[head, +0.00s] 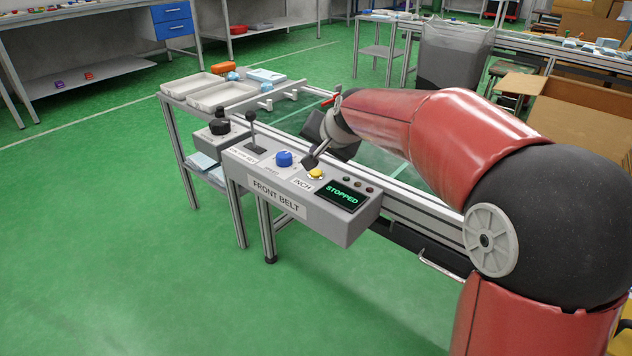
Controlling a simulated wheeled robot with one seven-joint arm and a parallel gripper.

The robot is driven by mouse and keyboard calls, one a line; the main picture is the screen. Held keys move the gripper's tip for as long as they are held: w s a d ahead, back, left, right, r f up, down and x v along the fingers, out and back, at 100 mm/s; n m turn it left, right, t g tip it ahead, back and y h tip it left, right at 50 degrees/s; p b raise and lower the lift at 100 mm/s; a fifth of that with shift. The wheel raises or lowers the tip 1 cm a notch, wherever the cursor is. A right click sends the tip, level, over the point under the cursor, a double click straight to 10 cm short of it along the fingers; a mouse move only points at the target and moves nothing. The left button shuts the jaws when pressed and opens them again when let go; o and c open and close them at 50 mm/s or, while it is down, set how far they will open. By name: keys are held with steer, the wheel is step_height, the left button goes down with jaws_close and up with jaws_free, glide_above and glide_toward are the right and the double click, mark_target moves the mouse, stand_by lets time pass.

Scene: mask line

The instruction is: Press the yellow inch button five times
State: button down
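The yellow inch button (316,173) sits on top of the grey control box (290,212) labelled "FRONT BELT", beside the "INCH" label. My gripper (309,162) comes down from the right, with its dark tip right at the far left side of the button. I cannot tell whether the tip touches the button or hovers just over it. The fingers are small here and partly merged, so their opening is unclear. The box's display (342,195) reads "STOPPED" in green.
White trays (222,95) stand on the table behind. Green floor (110,240) is clear in front.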

mark_target(318, 175)
steer(key=shift+f+b, duration=0.8)
steer(key=shift+f, duration=0.7)
steer(key=shift+f, duration=0.1)
stand_by(0.7)
steer(key=shift+f+b, duration=0.3)
steer(key=shift+b, duration=0.1)
steer(key=shift+f+b, duration=0.35)
steer(key=shift+f, duration=0.1)
stand_by(0.5)
steer(key=shift+r, duration=0.1)
steer(key=shift+r+p, duration=0.7)
steer(key=shift+r, duration=0.1)
step_height(318, 175, up, 5)
steer(key=p, duration=0.4)
